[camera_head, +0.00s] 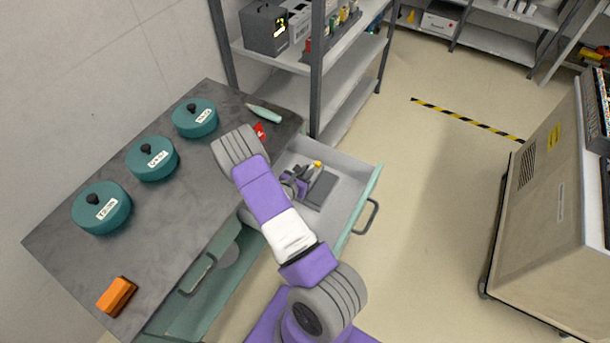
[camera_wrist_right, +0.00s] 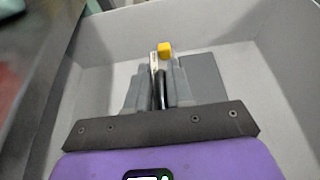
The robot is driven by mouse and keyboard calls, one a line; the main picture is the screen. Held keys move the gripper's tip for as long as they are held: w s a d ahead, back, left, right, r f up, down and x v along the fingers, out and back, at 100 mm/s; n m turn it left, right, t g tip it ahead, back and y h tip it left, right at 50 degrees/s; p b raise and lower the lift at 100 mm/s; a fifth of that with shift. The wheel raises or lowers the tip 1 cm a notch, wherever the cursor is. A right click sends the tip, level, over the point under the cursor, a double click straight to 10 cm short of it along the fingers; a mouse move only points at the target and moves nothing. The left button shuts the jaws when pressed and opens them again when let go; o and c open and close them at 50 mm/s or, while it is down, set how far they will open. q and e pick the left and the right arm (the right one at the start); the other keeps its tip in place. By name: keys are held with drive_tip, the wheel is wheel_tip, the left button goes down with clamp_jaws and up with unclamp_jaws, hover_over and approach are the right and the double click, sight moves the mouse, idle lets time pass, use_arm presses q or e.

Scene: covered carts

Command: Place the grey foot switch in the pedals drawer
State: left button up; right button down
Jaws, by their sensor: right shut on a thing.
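The grey foot switch (camera_head: 322,188) is a flat dark grey block with a small yellow part at its far end. It is inside the open drawer (camera_head: 352,170), which has grey walls and a pale green front. My right gripper (camera_head: 302,186) reaches down into the drawer and is shut on the switch. In the right wrist view the right gripper (camera_wrist_right: 160,92) grips a thin upright part, with the switch's grey slab (camera_wrist_right: 203,77) at the right. The fingers hide some of the switch. I cannot tell whether it touches the drawer floor. My left gripper is out of view.
The grey bench top (camera_head: 90,270) holds three teal lidded pots (camera_head: 153,160), an orange block (camera_head: 117,295) and a pale green tapered tool (camera_head: 264,113). A metal shelf (camera_head: 317,70) stands behind the drawer. A beige covered cart (camera_head: 545,190) is at right, with clear floor between.

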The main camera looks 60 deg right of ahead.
drive_tip(key=shift+f, duration=0.15)
drive_tip(key=c, duration=1)
unclamp_jaws()
drive_tip(key=shift+a+r, duration=0.15)
drive_tip(key=shift+r, duration=0.05)
drive_tip(key=p+v, duration=0.1)
drive_tip(key=v, duration=1)
drive_tip(key=shift+a+r+p, duration=0.1)
drive_tip(key=shift+a+p, duration=0.25)
drive_tip(key=shift+p, duration=0.05)
